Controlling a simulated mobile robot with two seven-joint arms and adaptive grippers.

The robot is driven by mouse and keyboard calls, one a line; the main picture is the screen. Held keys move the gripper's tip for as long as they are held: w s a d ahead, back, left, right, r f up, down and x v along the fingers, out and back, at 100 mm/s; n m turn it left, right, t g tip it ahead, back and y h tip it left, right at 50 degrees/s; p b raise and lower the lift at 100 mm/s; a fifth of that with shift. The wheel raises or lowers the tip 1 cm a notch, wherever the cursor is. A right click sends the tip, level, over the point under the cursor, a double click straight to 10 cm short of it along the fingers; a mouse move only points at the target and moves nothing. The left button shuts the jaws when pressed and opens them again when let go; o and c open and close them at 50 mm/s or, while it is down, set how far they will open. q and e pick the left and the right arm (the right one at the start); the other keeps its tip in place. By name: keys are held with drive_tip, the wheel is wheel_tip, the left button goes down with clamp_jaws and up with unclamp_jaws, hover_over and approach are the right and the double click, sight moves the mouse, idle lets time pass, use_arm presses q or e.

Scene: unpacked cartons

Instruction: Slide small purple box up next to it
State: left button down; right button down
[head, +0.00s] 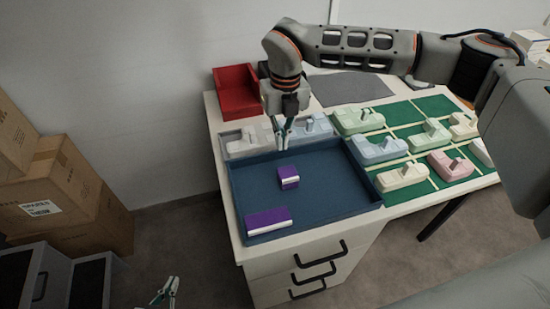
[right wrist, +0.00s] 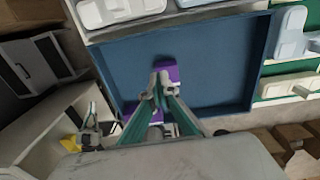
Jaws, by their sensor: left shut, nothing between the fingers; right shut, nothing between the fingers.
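The small purple box (head: 289,177) with a white side lies in the blue tray (head: 334,207), a little behind its middle. A longer purple box (head: 267,220) with a white side lies near the tray's front left corner, with a gap between the two. My right gripper (head: 281,145) is shut and empty above the rear of the tray, behind the small box in the head view. In the right wrist view its fingertips (right wrist: 162,78) overlap the small box (right wrist: 168,69) and partly hide the longer box. My left gripper (head: 167,290) is shut and empty, low beside the desk.
A green board (head: 437,187) with several pastel pieces adjoins the tray on the right. A red bin (head: 236,90) and a grey mat (head: 350,88) are further back. Cartons (head: 62,190) are stacked at left. The tray floor is otherwise clear.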

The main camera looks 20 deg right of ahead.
sight(288, 178)
drive_tip(key=f, duration=0.6)
drive_tip(key=d+f, duration=0.1)
drive_tip(key=f, duration=0.2)
drive_tip(key=shift+w+f+p, duration=0.25)
drive_tip(key=shift+w+p, duration=0.05)
drive_tip(key=shift+p, duration=0.05)
drive_tip(key=shift+s, duration=0.15)
